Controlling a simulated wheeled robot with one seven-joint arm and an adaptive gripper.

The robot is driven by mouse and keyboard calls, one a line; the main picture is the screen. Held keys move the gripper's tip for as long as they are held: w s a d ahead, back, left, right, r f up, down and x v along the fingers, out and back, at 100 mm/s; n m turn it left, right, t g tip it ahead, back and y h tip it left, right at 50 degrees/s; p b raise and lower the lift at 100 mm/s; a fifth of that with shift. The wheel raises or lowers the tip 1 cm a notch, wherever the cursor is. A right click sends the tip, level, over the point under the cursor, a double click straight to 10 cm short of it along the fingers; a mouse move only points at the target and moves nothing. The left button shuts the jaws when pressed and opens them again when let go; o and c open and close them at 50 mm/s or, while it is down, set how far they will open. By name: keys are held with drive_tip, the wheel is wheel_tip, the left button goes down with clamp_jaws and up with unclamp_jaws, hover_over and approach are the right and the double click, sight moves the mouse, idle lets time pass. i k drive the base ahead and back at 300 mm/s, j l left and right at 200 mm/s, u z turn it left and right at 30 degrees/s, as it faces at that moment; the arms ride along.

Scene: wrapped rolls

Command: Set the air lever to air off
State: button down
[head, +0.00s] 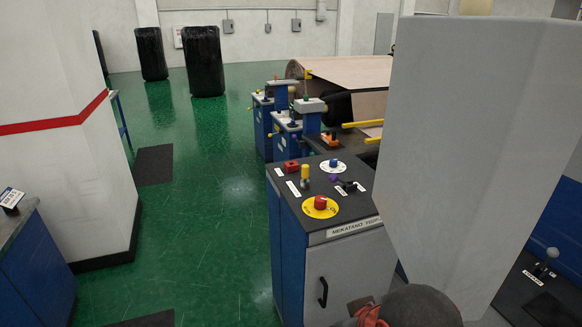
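A blue control console (289,235) with a dark top stands in the middle. A small black lever (348,186) sits between white labels at the top's right side. Another lever with a grey ball knob (552,252) stands on a dark panel at far right. The label text is too small to read, so I cannot tell which is the air lever. My gripper is not in view.
A large pale grey block (470,130) fills the right foreground and hides what is behind it. A white pillar with a red stripe (70,150) stands at left. Green floor (200,240) between pillar and console is mostly clear. Black-wrapped rolls (204,62) stand at the back.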

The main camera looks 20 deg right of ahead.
sight(333, 178)
drive_tip(key=i+j+z, duration=0.1)
drive_tip(key=i+z, duration=0.2)
drive_tip(key=i, duration=0.25)
drive_tip(key=i+j+z, duration=0.35)
drive_tip(key=i, duration=0.15)
drive_tip(key=i+j+z, duration=0.3)
drive_tip(key=i, duration=0.2)
